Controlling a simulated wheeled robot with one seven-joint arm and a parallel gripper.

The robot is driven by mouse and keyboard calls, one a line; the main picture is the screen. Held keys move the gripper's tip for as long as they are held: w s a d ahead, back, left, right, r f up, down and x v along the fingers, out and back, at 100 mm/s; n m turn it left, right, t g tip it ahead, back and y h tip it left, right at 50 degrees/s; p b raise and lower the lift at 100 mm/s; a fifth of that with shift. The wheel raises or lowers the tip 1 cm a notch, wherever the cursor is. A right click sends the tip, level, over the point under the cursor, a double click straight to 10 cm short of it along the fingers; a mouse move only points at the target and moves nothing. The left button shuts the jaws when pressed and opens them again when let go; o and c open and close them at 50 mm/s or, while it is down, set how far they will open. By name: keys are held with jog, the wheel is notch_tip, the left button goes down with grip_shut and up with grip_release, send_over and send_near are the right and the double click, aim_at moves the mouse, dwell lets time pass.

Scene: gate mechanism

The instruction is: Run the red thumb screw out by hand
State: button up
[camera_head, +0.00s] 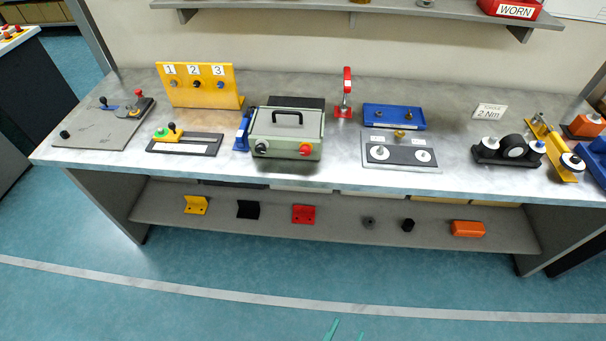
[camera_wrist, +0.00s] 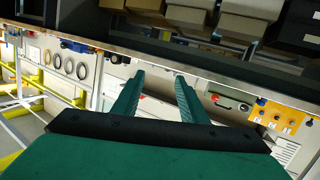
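A grey-green box (camera_head: 285,125) with a black handle on its lid stands mid-bench. A red knob (camera_head: 305,149), which looks like the red thumb screw, sits on the right of its front face. A black knob (camera_head: 261,148) sits on the left. In the wrist view, a small red knob (camera_wrist: 243,107) shows on a pale box (camera_wrist: 222,98), right of my fingers. My gripper (camera_wrist: 159,75) is open and empty, its two green fingers apart. In the head view, only its green fingertips (camera_head: 347,331) show at the bottom edge, well in front of the bench and away from the knob.
A small blue part (camera_head: 242,132) stands close left of the box. A yellow numbered panel (camera_head: 200,86) stands behind left, and a grey plate (camera_head: 400,152) lies to the right. A lower shelf (camera_head: 335,226) holds several small parts. The floor in front is clear.

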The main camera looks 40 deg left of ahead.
jog(key=w+a+f+n+y, duration=0.1)
jog(key=w+a+n+y, duration=0.15)
jog(key=w+a, duration=0.45)
jog(key=n+y, duration=0.5)
jog(key=n, duration=0.2)
send_near(305, 153)
jog(key=shift+x, duration=2.35)
jog(key=shift+w, duration=0.1)
jog(key=shift+x, duration=1)
jog(key=shift+w+a, duration=0.1)
jog(key=shift+w, duration=0.05)
jog(key=shift+w+a, duration=0.25)
jog(key=shift+w, duration=0.1)
